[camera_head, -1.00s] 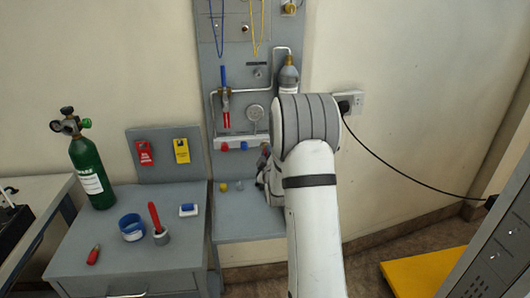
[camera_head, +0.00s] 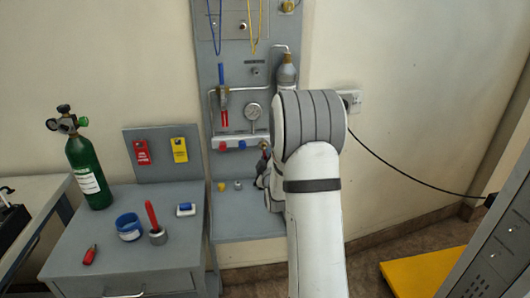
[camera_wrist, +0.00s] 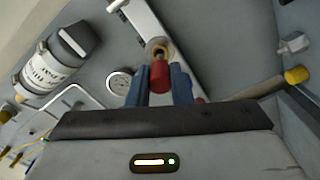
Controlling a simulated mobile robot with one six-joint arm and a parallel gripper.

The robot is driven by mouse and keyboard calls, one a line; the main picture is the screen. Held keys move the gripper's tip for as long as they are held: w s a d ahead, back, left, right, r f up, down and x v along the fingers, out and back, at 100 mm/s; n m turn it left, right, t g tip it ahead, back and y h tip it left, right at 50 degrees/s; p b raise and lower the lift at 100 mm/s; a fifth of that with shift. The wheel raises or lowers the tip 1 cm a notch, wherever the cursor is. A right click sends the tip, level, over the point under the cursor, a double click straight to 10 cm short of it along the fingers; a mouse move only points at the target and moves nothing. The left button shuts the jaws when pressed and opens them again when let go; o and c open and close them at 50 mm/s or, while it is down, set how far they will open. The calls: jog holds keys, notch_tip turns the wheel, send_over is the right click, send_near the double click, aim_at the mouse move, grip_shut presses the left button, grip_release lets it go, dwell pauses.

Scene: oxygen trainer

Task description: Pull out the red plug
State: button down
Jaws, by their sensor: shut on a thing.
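A red plug (camera_wrist: 159,76) is between the two blue fingers of my gripper (camera_wrist: 160,84) in the wrist view. My gripper is shut on it. A short dark and brass part shows between the red body and the port. I cannot tell whether the plug's tip is still inside. In the head view my gripper (camera_head: 263,174) is mostly hidden by my arm, below the right end of the manifold (camera_head: 213,143).
A pressure gauge (camera_head: 253,111) and a grey cylinder (camera_head: 287,74) are close above my gripper. A green cylinder (camera_head: 88,171) stands farther left. A black cable hangs at right.

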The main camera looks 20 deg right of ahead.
jog(key=shift+b+v, duration=0.55)
jog(key=shift+v, duration=0.7)
